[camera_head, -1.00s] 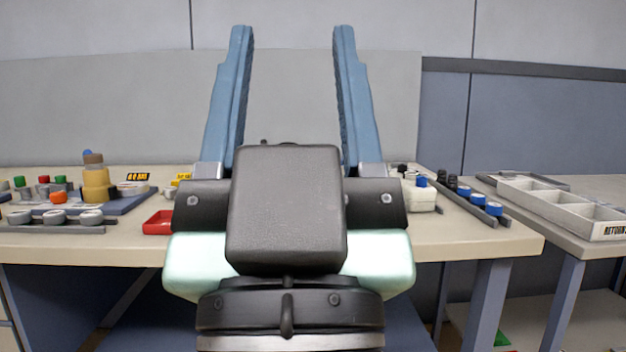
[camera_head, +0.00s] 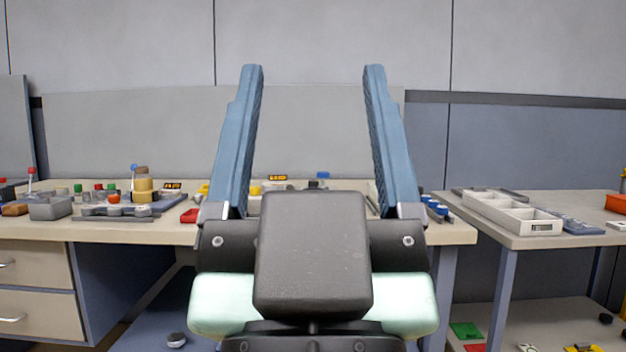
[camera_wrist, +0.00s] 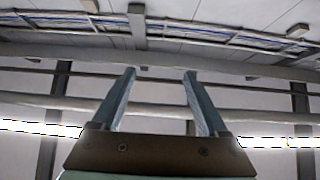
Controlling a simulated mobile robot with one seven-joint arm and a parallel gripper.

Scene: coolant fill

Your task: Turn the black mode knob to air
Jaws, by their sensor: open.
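My gripper (camera_head: 313,70) is raised in the middle of the head view, its two blue fingers wide apart and pointing up, with nothing between the tips. It also shows open and empty in the wrist view (camera_wrist: 160,72), against the ceiling. I cannot make out the black mode knob for certain. A small dark part (camera_head: 317,184) shows on the workbench (camera_head: 130,230) just above my gripper's black housing, too small to identify. My gripper hides much of the middle of the bench.
A yellow-and-brown fitting (camera_head: 143,187) stands among several small coloured parts on the left of the bench. A pale divided tray (camera_head: 541,226) sits on the right table. A dark round thing (camera_head: 176,340) is low at left.

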